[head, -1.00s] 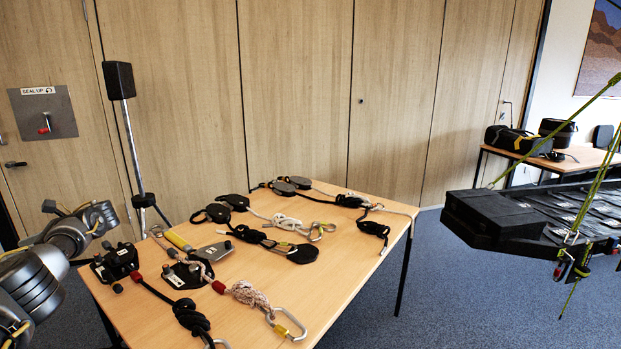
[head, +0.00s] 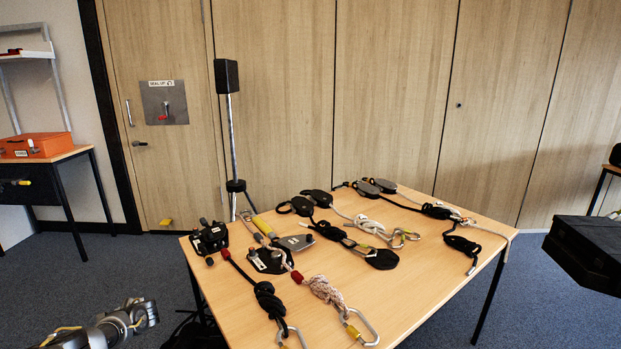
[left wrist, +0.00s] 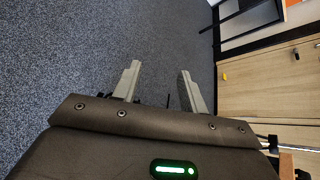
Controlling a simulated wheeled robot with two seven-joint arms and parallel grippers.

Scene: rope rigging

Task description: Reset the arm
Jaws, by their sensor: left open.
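My left gripper (left wrist: 160,75) shows in the left wrist view with its two pale fingers spread apart and nothing between them. Blue-grey carpet lies beyond the fingers. In the head view, part of my left arm (head: 112,326) is low at the bottom left, in front of and left of the table (head: 410,305), apart from it. My right arm and gripper are in neither view.
The table holds ropes, pulleys and carabiners (head: 360,327). A black speaker-like box on a stand (head: 227,76) is behind it. An orange case (head: 35,145) sits on a side table at left. A black platform (head: 588,250) stands at right. Carpet (head: 90,270) at left is clear.

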